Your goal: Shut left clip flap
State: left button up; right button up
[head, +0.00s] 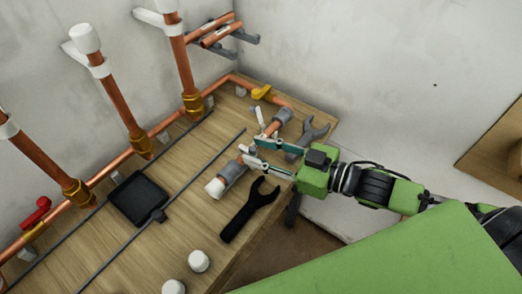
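A short copper pipe (269,130) lies across the workbench in two grey clips. The left clip (233,171) is near the pipe's white-capped end (214,188). The right clip (283,115) is farther back, with a white flap (259,116) standing up beside it. A small white piece shows by the left clip, partly hidden by my fingers, so I cannot tell its flap's angle. My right gripper (250,151) is open, its teal fingers reaching left over the pipe just behind the left clip. I cannot tell whether they touch anything. My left gripper is out of view.
A black open-end wrench (250,209) lies in front of the pipe and a grey wrench (308,136) behind my gripper. A black tray (139,199), thin rods and white caps (199,261) lie left and front. Vertical copper pipes (120,101) line the wall.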

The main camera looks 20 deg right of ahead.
aim_at(256, 152)
jog(key=shift+v, duration=3.75)
jog(key=shift+s, duration=0.1)
